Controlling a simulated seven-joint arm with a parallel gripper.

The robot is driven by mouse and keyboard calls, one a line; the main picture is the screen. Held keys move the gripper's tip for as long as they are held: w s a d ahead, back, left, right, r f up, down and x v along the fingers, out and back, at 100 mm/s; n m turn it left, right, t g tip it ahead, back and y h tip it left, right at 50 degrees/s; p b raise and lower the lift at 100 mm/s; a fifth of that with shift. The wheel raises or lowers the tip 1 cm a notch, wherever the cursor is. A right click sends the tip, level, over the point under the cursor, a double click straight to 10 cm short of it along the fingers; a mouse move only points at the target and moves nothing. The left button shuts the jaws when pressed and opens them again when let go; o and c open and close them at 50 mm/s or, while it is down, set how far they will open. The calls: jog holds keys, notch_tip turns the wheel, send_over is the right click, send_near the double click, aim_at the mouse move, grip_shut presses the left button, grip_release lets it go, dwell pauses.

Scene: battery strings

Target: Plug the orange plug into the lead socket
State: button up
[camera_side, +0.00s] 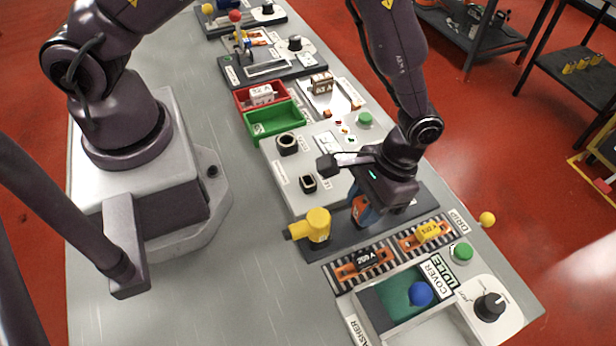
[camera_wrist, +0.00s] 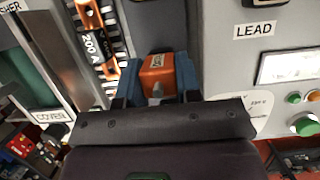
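The orange plug (camera_wrist: 157,74) sits between the two blue fingers of my gripper (camera_wrist: 157,80) in the wrist view, with both fingers against its sides. In the side view the orange plug (camera_side: 359,207) shows low at the fingertips of my gripper (camera_side: 364,212), over a dark strip. Whether it touches the strip I cannot tell. The LEAD label (camera_wrist: 254,29) is on the grey panel to the right of the plug in the wrist view. A black socket (camera_wrist: 265,3) is cut off above it. This seems to be the near black square socket (camera_side: 308,183) in the side view.
A yellow fitting (camera_side: 318,225) stands on the dark strip left of my gripper. Striped beds with fuses, one marked 200 A (camera_wrist: 93,45), lie in front. A second black socket (camera_side: 287,143), a green button (camera_side: 365,119) and red and green bins (camera_side: 274,122) lie farther back.

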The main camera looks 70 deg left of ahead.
jog(key=shift+r, duration=1.55)
jog(key=shift+r, duration=2.45)
jog(key=shift+w+a+r, duration=0.2)
jog(key=shift+a+r, duration=0.05)
jog(key=s+a+r, duration=0.1)
jog(key=s+a, duration=0.5)
jog(key=a, duration=0.3)
jog(key=shift+r, duration=0.4)
